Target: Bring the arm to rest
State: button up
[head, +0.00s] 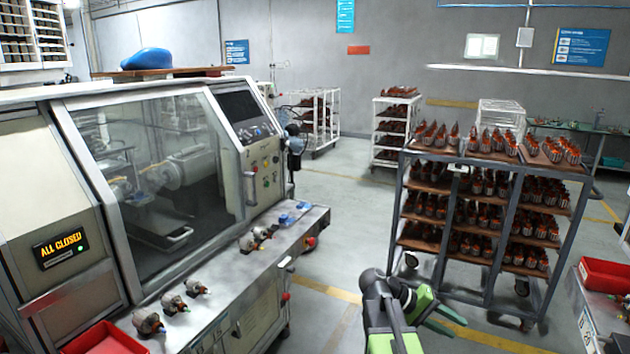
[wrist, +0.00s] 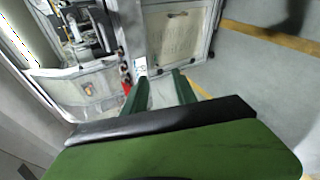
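My arm (head: 385,300), black and green, shows low at the bottom of the head view, right of the machine's front ledge. It is apart from the machine and from the rack. In the wrist view my gripper (wrist: 159,78) has its two green fingers apart, with nothing between them. It points toward machine panels and the floor, touching nothing that I can see.
A winding machine (head: 165,175) with an "ALL CLOSED" display stands at left. Several armatures (head: 172,303) lie on its ledge (head: 225,290). A wheeled rack (head: 490,215) full of armatures stands right. Red bins (head: 105,340) sit at both lower sides. Floor between is clear.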

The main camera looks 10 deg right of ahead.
jog(key=w+a+f+n+t+y, duration=0.1)
jog(key=a+f+y, duration=0.2)
jog(key=a, duration=0.7)
jog(key=a+f+n+t+y, duration=0.1)
jog(key=a+f+y, duration=0.3)
jog(key=a, duration=0.6)
jog(key=w+a+f+n+t+y, duration=0.1)
jog(key=a+f+y, duration=0.3)
jog(key=a, duration=0.6)
jog(key=shift+w+f+n+t, duration=0.3)
jog(key=shift+f+n+t, duration=0.1)
jog(key=shift+f+t, duration=0.45)
jog(key=shift+d, duration=0.1)
